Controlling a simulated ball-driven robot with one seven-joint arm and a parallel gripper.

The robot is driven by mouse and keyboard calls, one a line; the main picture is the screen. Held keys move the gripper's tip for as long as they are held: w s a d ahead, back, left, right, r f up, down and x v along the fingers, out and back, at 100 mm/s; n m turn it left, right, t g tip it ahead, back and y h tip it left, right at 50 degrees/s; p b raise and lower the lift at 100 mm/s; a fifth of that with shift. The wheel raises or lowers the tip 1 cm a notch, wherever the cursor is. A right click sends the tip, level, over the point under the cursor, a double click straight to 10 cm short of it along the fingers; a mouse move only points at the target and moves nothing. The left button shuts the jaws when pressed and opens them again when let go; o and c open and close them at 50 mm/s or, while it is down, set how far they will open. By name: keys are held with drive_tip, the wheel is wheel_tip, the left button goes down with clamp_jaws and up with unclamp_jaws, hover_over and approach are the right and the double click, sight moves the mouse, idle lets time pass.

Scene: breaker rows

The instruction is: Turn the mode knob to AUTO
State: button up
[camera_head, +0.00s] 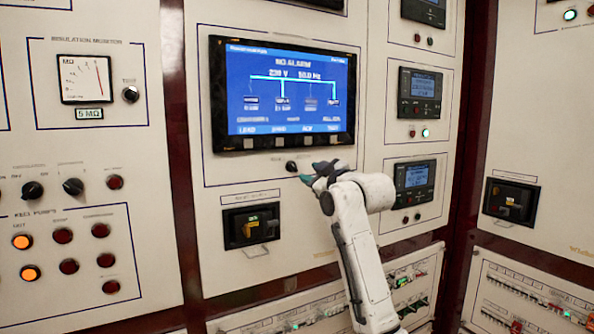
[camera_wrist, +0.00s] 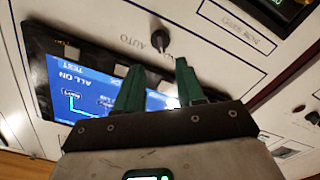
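The mode knob (camera_head: 291,166) is a small dark knob on the white panel, just below the large blue display. In the wrist view the knob (camera_wrist: 160,48) shows beyond my fingertips, with small lettering beside it that seems to include AUTO. Its exact pointer direction is too small to tell. My gripper (camera_head: 309,172) is close to the panel, just right of the knob in the head view. In the wrist view its two green fingers (camera_wrist: 157,66) are spread apart with nothing between them. The knob lies ahead of the gap and seems not touched.
The blue display (camera_head: 283,92) sits above the knob. A dark breaker with a handle (camera_head: 251,226) is below it. Several meters (camera_head: 414,182) line the panel to the right. Other knobs (camera_head: 33,190) and lamps (camera_head: 22,241) are on the left panel.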

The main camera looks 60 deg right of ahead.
sight(294, 168)
drive_tip(key=p+x, duration=0.1)
drive_tip(key=x, duration=0.7)
drive_tip(key=shift+w, duration=0.35)
drive_tip(key=shift+c, duration=0.4)
clamp_jaws()
